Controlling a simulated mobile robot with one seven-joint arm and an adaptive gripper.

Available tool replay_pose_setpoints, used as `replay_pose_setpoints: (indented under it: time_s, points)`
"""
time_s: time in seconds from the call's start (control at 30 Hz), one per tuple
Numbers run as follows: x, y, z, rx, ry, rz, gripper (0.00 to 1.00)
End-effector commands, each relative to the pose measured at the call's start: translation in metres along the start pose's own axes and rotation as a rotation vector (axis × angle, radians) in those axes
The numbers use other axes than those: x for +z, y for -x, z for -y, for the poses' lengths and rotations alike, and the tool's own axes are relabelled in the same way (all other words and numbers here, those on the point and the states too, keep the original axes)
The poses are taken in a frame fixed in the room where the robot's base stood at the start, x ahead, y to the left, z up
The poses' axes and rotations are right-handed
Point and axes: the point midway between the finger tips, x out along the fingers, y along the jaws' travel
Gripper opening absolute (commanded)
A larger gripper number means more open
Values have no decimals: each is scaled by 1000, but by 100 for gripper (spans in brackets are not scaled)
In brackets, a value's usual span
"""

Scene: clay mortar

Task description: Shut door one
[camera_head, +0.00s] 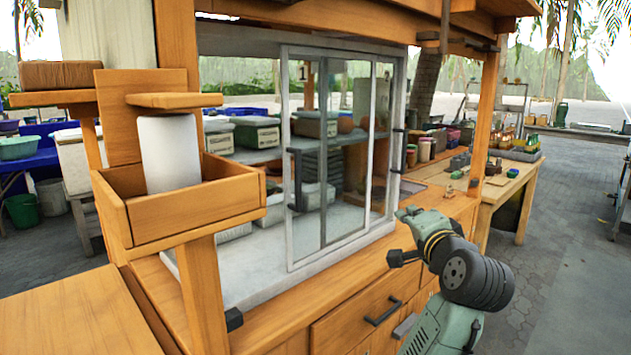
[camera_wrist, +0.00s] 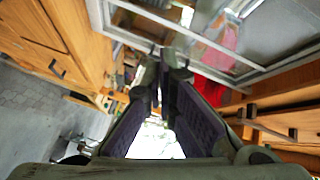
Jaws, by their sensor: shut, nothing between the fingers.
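Door one (camera_head: 306,225) is a sliding glass panel in a pale frame, marked "1" near its top left. Its dark upright handle (camera_head: 295,180) is on the left edge. The door stands at the right part of the cabinet front, overlapping another glass panel, and the cabinet's left part is open. My gripper (camera_head: 394,258) is low in front of the cabinet, right of door one and apart from its handle. In the wrist view my gripper (camera_wrist: 165,62) has its fingers together and empty, with a pale-framed glass panel (camera_wrist: 195,40) beyond them.
A wooden box post with a white cylinder (camera_head: 168,150) stands left of the opening. Several bins sit on the cabinet's shelf (camera_head: 262,155). Drawers with dark handles (camera_head: 383,311) lie below the counter. A table (camera_head: 500,185) with small items stands behind at right. Paved floor is free at right.

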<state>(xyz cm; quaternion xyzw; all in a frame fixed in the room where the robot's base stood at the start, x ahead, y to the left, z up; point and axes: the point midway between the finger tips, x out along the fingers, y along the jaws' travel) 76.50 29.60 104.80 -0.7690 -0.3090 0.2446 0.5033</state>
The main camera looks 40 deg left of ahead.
Motion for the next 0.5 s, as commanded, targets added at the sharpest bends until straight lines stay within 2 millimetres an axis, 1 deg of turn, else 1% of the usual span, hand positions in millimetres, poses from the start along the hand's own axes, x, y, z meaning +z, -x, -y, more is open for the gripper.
replay_pose_setpoints:
  time_s: [0.03,0.1,0.2,0.3,0.37,0.5]
  points:
    - [24,-6,30,-52,-94,83,0]
    - [49,-10,56,-89,-204,180,0]
    - [73,-11,80,-119,-311,275,0]
    - [85,-12,92,-129,-361,325,0]
    - [88,-15,95,-130,-373,336,0]
    - [94,-31,99,-128,-374,338,0]
